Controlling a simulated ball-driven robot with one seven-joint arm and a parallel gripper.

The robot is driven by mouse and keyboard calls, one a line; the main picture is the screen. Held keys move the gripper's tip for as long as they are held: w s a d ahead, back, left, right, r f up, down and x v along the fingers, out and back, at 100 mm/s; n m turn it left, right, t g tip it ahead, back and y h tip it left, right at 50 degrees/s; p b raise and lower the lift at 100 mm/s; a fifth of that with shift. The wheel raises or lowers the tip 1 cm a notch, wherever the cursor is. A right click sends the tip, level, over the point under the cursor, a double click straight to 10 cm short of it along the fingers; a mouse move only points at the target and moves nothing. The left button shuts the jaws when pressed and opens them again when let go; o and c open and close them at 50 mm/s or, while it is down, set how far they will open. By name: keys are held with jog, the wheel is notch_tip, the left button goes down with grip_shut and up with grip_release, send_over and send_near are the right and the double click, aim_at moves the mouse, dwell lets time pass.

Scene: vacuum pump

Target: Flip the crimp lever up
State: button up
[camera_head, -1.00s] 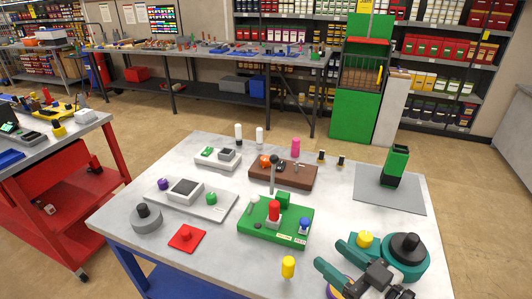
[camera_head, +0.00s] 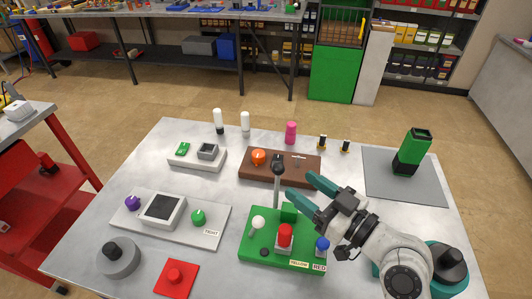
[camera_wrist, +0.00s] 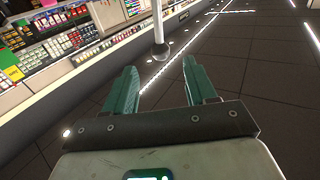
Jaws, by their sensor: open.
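A tall grey lever (camera_head: 276,190) with a dark round knob (camera_head: 278,164) stands nearly upright on a green block-shaped base (camera_head: 260,255); I take it for the crimp lever. No contact is visible.
A brown block with an orange knob (camera_head: 258,157) stands just behind the lever. A grey panel with a screen (camera_head: 163,210) is to the left. A green upright device (camera_head: 412,152) stands on a grey mat at right. Two white-topped pegs and a pink cylinder (camera_head: 291,132) stand at the back.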

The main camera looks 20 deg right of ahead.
aim_at(277, 167)
jog(key=p+x, duration=0.1)
jog(key=x, duration=0.3)
jog(key=p+x, duration=0.2)
jog(key=x, duration=0.2)
jog(key=shift+w+a+r, duration=0.1)
jog(key=shift+w+r, duration=0.1)
jog(key=shift+w, duration=0.05)
jog(key=shift+p+x, duration=0.3)
jog(key=shift+x, duration=0.5)
jog(key=shift+f, duration=0.15)
jog(key=shift+s, duration=0.1)
grip_shut()
